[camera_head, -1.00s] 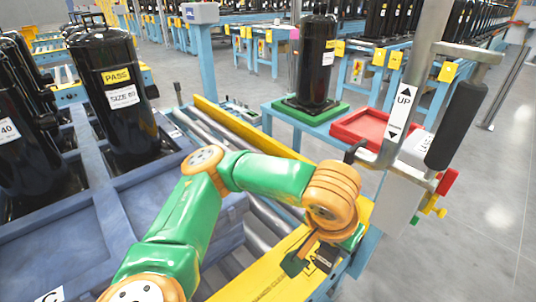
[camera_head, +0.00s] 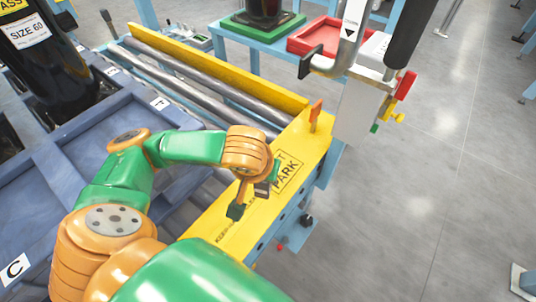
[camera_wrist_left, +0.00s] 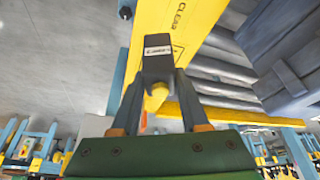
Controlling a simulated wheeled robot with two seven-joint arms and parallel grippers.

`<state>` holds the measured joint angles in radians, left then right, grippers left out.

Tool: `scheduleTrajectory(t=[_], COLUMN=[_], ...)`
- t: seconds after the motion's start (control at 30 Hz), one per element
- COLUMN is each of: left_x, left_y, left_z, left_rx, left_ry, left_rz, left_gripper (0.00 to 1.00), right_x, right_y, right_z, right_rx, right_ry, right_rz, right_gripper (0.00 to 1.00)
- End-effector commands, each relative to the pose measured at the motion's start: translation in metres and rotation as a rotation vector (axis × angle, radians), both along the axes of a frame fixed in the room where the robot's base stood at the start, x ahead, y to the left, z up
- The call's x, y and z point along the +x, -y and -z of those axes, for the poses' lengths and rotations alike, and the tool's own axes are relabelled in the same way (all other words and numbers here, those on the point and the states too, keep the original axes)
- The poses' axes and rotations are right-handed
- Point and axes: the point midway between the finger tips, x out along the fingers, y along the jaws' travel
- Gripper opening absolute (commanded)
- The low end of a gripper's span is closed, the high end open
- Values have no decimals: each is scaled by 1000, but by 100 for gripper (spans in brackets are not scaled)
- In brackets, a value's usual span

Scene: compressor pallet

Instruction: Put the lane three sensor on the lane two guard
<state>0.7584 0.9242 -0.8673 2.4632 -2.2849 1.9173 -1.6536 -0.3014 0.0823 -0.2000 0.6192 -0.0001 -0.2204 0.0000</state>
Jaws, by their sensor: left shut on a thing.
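My left gripper (camera_head: 250,200) is over the yellow guard plate (camera_head: 215,222), beside its boxed PARK marking. In the left wrist view the gripper (camera_wrist_left: 157,112) is shut on a small dark block (camera_wrist_left: 158,58), apparently the sensor, with a pale label too blurred to read and a yellow part below it. The yellow guard also shows behind the block in the left wrist view (camera_wrist_left: 200,20). I cannot tell which lane this guard belongs to, or whether the block touches it. My right gripper is out of view.
An orange upright tab (camera_head: 316,115) stands on the guard's far end. Rollers (camera_head: 190,90) and a blue pallet (camera_head: 85,150) with a black compressor (camera_head: 50,65) lie to the left. A red tray (camera_head: 318,36) and handle post stand beyond.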

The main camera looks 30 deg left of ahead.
Motion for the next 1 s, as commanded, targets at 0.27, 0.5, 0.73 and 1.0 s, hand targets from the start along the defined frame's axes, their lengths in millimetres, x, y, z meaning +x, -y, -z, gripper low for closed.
scheduleTrajectory(t=[0.27,0.5,0.73,1.0], left_x=[60,85,88,88], left_y=[-26,-36,-38,-38], left_z=[56,80,115,113], left_rx=[-3,0,-1,1], left_ry=[-3,-1,-2,0], left_rz=[-1,2,4,4], left_gripper=[0,0,0,0], right_x=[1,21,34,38], right_y=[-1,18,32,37], right_z=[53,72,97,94], right_rx=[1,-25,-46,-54], right_ry=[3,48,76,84], right_rz=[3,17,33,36], right_gripper=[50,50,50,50])
